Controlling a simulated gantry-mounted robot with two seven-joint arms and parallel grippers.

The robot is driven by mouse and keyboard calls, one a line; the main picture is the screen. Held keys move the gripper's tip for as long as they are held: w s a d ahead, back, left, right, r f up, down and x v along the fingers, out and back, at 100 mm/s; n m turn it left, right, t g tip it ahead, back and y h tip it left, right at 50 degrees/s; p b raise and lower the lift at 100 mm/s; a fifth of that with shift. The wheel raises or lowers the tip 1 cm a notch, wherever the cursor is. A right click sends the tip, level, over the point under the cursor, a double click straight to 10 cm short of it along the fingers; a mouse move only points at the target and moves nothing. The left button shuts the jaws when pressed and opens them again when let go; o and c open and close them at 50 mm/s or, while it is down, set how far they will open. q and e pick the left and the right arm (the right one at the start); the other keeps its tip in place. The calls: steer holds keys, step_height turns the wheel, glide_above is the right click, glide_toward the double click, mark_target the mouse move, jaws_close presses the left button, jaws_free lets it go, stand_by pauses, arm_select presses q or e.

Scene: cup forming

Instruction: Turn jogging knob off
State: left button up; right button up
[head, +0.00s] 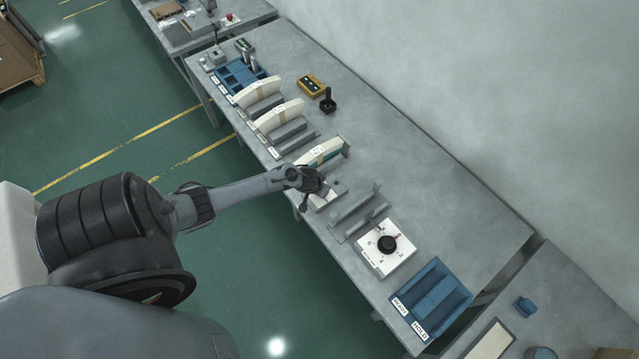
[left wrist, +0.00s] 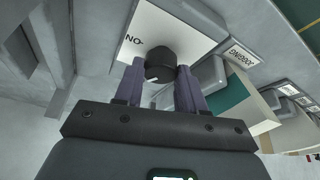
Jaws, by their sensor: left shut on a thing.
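The jogging knob (left wrist: 160,62) is a black round knob on a white plate (left wrist: 190,22) in the left wrist view. A small white mark shows on the knob's near edge. In the head view my left gripper (head: 311,186) is over the small white plate (head: 326,199) at the table's front edge and hides the knob.
A larger white dial plate (head: 372,262) with a black knob (head: 387,244) lies to the right, beyond grey rails (head: 358,212). A cream-and-green part (head: 322,153) stands close to the left. A blue tray (head: 436,296) is at the right.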

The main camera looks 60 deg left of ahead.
arm_select(q)
steer(key=n+p, duration=0.1)
steer(key=n+y, duration=0.1)
steer(key=n, duration=0.1)
steer(key=shift+w+d+r+g+p, duration=0.1)
steer(key=shift+d+g+p, duration=0.1)
steer(key=shift+g+p, duration=0.2)
steer(key=shift+n+p, duration=0.3)
steer(key=shift+n, duration=0.7)
steer(key=shift+a+y, duration=0.1)
steer(key=shift+y, duration=0.3)
steer(key=o, duration=1.1)
steer(key=shift+c, duration=0.2)
steer(key=p+v, duration=0.1)
steer(key=v, duration=0.9)
steer(key=shift+w+r, duration=0.15)
steer(key=shift+r, duration=0.2)
